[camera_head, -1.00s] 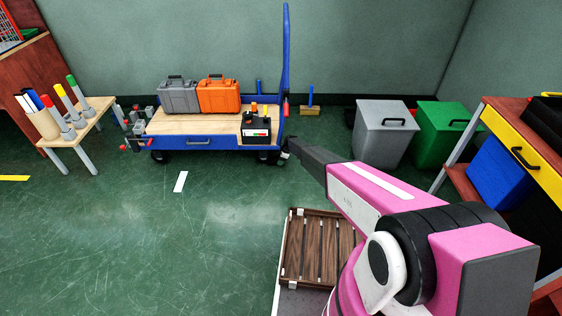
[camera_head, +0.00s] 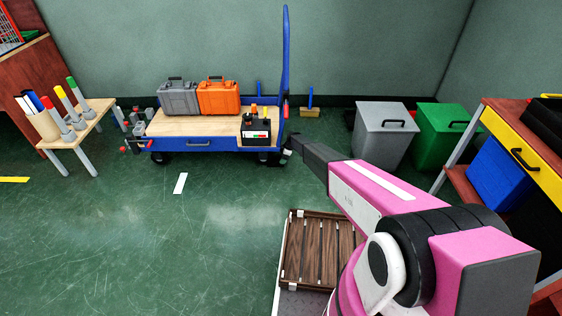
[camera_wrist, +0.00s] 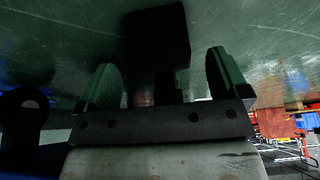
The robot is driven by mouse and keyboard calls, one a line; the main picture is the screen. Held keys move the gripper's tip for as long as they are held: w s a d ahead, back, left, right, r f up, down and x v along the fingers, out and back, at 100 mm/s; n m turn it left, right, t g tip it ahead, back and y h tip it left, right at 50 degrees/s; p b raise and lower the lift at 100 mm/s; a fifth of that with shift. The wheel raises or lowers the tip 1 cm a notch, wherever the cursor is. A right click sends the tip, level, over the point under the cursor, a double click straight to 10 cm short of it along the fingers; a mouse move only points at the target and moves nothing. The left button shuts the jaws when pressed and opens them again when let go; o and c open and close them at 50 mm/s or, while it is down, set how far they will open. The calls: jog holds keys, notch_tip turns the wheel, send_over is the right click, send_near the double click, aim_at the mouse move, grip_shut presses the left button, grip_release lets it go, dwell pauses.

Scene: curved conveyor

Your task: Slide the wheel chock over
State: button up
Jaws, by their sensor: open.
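My gripper (camera_wrist: 161,60) is open in the wrist view, with its two green-padded fingers apart. A black block (camera_wrist: 155,36) shows between and beyond the fingertips, over the green floor; it looks like the wheel chock, but the dark picture leaves this unsure. I cannot tell whether the fingers touch it. In the head view, my pink and dark arm reaches to the right end of the blue cart (camera_head: 208,142). The gripper is small there, beside the cart's right wheels (camera_head: 263,157), and the chock cannot be made out clearly.
The cart carries a grey case (camera_head: 178,98), an orange case (camera_head: 218,97) and a black box (camera_head: 256,129). A grey bin (camera_head: 384,135) and a green bin (camera_head: 442,135) stand to the right. A slatted wooden crate (camera_head: 318,250) lies in front. The left floor is mostly clear.

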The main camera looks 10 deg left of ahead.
jog(key=v, duration=0.6)
jog(key=shift+r, duration=0.1)
jog(key=s+d+r+m+h, duration=0.1)
jog(key=s+d+r+m, duration=0.4)
jog(key=s+d+r, duration=0.75)
jog(key=s+d+r+m+h, duration=0.1)
jog(key=s+d+r+m, duration=0.4)
jog(key=s+d+r, duration=0.7)
jog(key=s+d+r+m+h, duration=0.1)
jog(key=s+d+r+m, duration=0.2)
jog(key=s+r, duration=0.3)
jog(key=s+d+r+m, duration=0.3)
jog(key=s+r, duration=0.4)
jog(key=s, duration=0.6)
jog(key=s+d+r+m+h, duration=0.1)
jog(key=s+d+r+m, duration=0.2)
jog(key=s+r, duration=0.3)
jog(key=s, duration=0.3)
jog(key=shift+s+r+h, duration=0.15)
jog(key=shift+r+h, duration=0.1)
jog(key=shift+h, duration=0.05)
